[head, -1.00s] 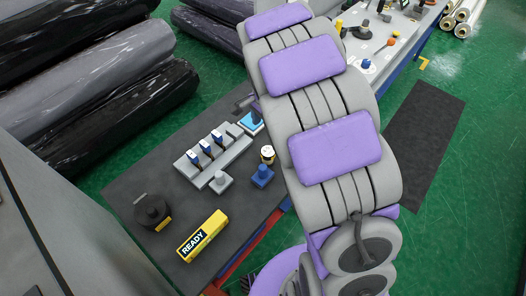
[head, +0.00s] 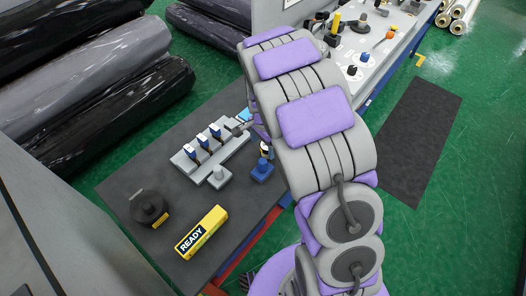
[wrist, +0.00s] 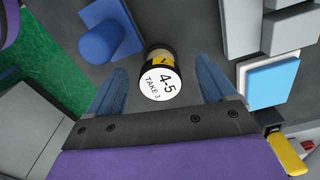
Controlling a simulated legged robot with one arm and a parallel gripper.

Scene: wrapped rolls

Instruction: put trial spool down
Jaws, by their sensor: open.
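The trial spool (wrist: 161,75), a small black and yellow cylinder with a white end label reading "4-5 TAKE 3", is between the fingers of my gripper (wrist: 163,72) in the wrist view. The two blue fingers are apart, with gaps on both sides of the spool. The spool appears to stand on the dark table (wrist: 190,25). In the head view the spool (head: 266,150) is partly hidden beside my arm, and my gripper is mostly hidden.
A blue peg block (head: 262,170) stands close to the spool. A grey rack (head: 212,158) with several blue-topped pieces, a light-blue pad (wrist: 270,82), a black disc (head: 149,208) and a yellow READY block (head: 202,232) are also on the table. The front middle is clear.

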